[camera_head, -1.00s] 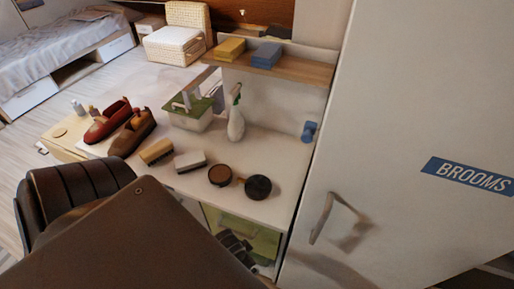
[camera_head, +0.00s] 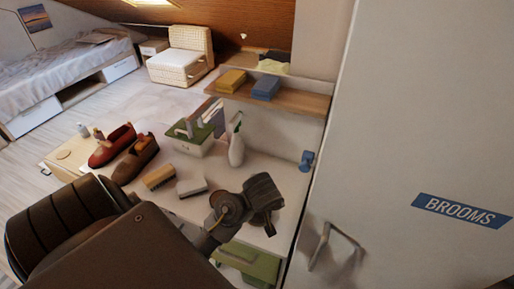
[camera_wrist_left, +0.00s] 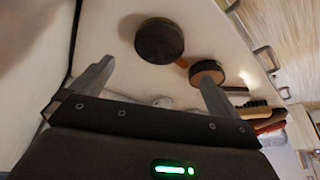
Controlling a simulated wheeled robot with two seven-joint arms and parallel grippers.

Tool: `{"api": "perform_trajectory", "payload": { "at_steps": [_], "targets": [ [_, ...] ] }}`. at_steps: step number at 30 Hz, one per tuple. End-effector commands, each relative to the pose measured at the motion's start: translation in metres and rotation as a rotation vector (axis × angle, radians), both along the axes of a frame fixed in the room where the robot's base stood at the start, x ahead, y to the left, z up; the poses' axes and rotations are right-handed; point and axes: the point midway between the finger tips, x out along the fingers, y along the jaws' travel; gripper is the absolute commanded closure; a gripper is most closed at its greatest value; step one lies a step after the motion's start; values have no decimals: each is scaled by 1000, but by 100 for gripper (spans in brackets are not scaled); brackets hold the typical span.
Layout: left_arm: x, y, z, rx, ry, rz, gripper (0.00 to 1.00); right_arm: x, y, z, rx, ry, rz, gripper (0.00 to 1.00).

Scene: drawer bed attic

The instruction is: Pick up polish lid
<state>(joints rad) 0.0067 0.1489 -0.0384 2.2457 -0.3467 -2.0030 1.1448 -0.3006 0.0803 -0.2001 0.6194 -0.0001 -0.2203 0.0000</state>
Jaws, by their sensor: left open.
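Two round, flat polish pieces lie on the white surface in the left wrist view: a dark disc (camera_wrist_left: 160,40) and a smaller brown-topped disc (camera_wrist_left: 207,73), with a small tan piece between them. I cannot tell for certain which is the polish lid. My left gripper (camera_wrist_left: 156,72) is open and empty, its fingers pointing toward the discs, with the dark one ahead between the finger lines. In the head view my left gripper (camera_head: 262,195) is over the counter and hides most or all of the discs. My right gripper is not in view.
A white block brush (camera_head: 191,187) and a tan brush (camera_head: 159,177) lie just left of my gripper. A spray bottle (camera_head: 236,150) and a green-topped box (camera_head: 194,140) stand behind. Shoes (camera_head: 135,160) are farther left. The tall BROOMS cabinet (camera_head: 420,130) bounds the right side.

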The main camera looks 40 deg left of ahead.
Motion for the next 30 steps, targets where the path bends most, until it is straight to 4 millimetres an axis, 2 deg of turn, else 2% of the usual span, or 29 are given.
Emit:
{"api": "perform_trajectory", "payload": {
  "at_steps": [9, 19, 24, 30],
  "targets": [
    [11, 12, -42, 2, 4, -3, 0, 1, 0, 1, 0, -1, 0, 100],
    [16, 16, -55, 1, 4, -4, 0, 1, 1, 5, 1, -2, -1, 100],
    [23, 24, -78, 3, 7, -5, 0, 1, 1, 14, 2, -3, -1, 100],
    [28, 28, -98, 0, 3, -3, 0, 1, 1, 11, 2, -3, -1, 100]
  ]
}}
